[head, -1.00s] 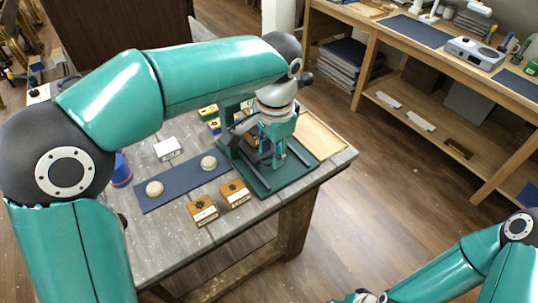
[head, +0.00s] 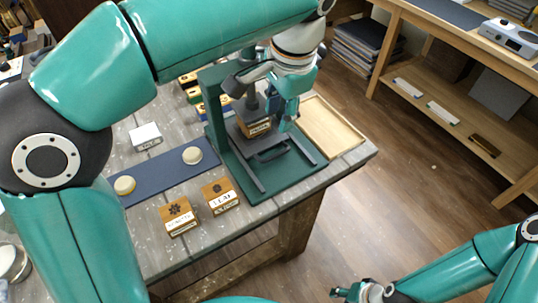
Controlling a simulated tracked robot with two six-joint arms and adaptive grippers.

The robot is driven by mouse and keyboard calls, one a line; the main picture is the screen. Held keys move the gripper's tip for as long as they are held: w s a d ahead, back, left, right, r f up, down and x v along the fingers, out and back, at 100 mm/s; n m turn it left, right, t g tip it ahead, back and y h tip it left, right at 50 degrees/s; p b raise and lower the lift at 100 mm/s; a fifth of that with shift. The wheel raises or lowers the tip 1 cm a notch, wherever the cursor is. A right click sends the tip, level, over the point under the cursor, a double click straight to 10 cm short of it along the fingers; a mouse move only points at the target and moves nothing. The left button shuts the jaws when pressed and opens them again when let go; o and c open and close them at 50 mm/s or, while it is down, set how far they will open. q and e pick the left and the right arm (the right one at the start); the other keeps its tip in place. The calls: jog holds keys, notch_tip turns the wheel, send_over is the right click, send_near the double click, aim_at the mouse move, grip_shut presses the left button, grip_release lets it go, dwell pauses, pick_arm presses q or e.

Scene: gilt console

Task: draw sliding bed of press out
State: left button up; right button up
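The dark green press (head: 216,105) stands on the grey wooden table, its base plate carrying two rails toward the front. The dark sliding bed, with a loop handle (head: 272,153) at its front, sits between the rails. A wooden block with a label (head: 255,128) is on the bed under the ram. My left gripper (head: 289,122) hangs at the right of the block, above and behind the handle, and looks apart from it. Its finger opening is not clear. My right gripper (head: 347,292) is low at the bottom, over the floor, far from the press.
A blue mat (head: 160,176) holds two round pale pieces. Two labelled wooden blocks (head: 220,195) (head: 178,216) stand near the table's front edge. A white block (head: 145,136) is behind the mat. A shallow wooden tray (head: 330,125) lies right of the press.

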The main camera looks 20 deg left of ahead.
aim_at(268, 159)
pick_arm(q)
jog(key=a+f, duration=0.1)
jog(key=f, duration=0.4)
jog(key=w+a+f, duration=0.1)
jog(key=f, duration=0.4)
jog(key=a+f, duration=0.1)
jog(key=f, duration=0.5)
jog(key=shift+w+b, duration=0.2)
jog(key=shift+b, duration=0.1)
jog(key=shift+c, duration=0.3)
grip_shut()
